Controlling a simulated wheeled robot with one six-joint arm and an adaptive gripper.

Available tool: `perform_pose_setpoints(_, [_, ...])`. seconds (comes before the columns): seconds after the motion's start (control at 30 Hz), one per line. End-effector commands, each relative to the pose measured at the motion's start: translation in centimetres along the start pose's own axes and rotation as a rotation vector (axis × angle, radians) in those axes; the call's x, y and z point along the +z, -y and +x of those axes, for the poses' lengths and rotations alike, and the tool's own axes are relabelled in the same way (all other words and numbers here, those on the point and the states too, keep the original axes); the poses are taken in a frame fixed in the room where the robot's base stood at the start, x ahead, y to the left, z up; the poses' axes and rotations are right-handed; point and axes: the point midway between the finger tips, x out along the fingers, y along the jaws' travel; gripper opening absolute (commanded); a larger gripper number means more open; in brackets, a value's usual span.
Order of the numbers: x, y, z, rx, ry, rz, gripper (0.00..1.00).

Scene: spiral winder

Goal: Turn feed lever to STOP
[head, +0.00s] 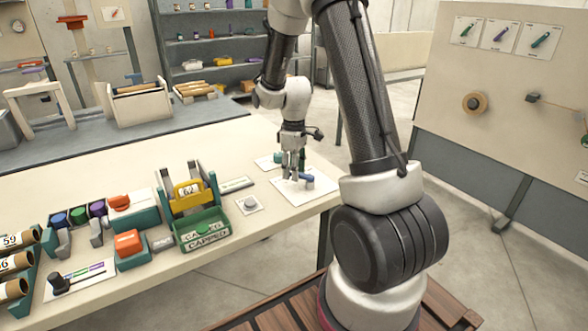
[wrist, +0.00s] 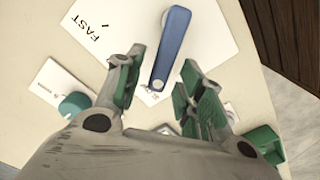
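The feed lever is a blue bar (wrist: 171,45) on a white card (wrist: 215,60) that reads FAST in the wrist view; another label near the lever's lower end is partly hidden. In the head view the lever (head: 308,181) lies on its card (head: 290,197) near the table's right end. My gripper (wrist: 162,62) is open, its green-padded fingers on either side of the lever's lower end, with visible gaps. In the head view my gripper (head: 292,176) points down over the card. I cannot tell its exact height above the lever.
A teal knob (wrist: 75,106) on a small card sits beside the lever card. In the head view a round grey button (head: 250,204), a green CAPPED tray (head: 203,236) and an orange block (head: 128,242) stand to the left. The table's right edge is close.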

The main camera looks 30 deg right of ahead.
Motion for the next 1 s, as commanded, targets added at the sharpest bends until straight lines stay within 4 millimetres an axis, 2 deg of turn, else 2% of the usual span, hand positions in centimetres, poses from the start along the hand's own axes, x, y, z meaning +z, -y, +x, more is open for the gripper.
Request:
perform_pose_setpoints(0.03, [0.0,0.0,0.0,0.0,0.0,0.0,0.27])
perform_pose_setpoints(0.17, [0.0,0.0,0.0,0.0,0.0,0.0,0.03])
perform_pose_setpoints(0.2, [0.0,0.0,0.0,0.0,0.0,0.0,0.0])
perform_pose_setpoints(0.63, [0.0,-0.3,-0.1,0.0,-0.001,0.05,0.0])
perform_pose_setpoints(1.0, [0.2,-1.7,-0.1,0.001,-0.002,0.297,0.0])
